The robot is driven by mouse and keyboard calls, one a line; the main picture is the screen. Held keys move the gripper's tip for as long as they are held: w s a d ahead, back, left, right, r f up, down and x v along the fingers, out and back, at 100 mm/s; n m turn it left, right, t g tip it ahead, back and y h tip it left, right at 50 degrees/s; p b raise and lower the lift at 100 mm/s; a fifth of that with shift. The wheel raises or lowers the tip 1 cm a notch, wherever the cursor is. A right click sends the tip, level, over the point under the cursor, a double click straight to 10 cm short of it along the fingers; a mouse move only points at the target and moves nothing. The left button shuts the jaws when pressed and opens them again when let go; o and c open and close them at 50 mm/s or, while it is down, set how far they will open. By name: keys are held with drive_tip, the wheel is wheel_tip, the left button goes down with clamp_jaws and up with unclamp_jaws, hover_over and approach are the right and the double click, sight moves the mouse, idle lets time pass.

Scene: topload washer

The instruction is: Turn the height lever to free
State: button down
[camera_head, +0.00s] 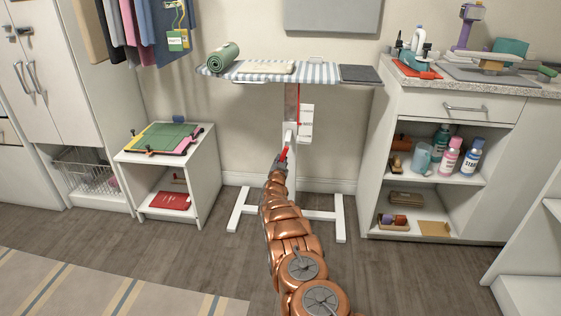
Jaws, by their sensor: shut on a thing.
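The ironing board (318,73) has a striped cover and stands on a white post with a wide white foot (241,210). A small red height lever (284,153) shows on the front of the post, tilted slightly. My gripper (281,160) is at the lever and shut on it, seen from behind. The fingertips are small in view, and my copper arm hides the lower post. A white card (306,122) with red and dark marks hangs beside the post. Its text is too small to read.
A green rolled mat (223,56), a folded cream cloth (267,67) and a dark pad (360,74) lie on the board. A low white shelf unit (208,165) stands left, and a shelved counter (378,160) right. Floor is clear around the foot.

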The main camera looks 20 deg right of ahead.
drive_tip(key=shift+r, duration=0.1)
drive_tip(key=c, duration=1)
unclamp_jaws()
drive_tip(key=v, duration=1.2)
idle(0.4)
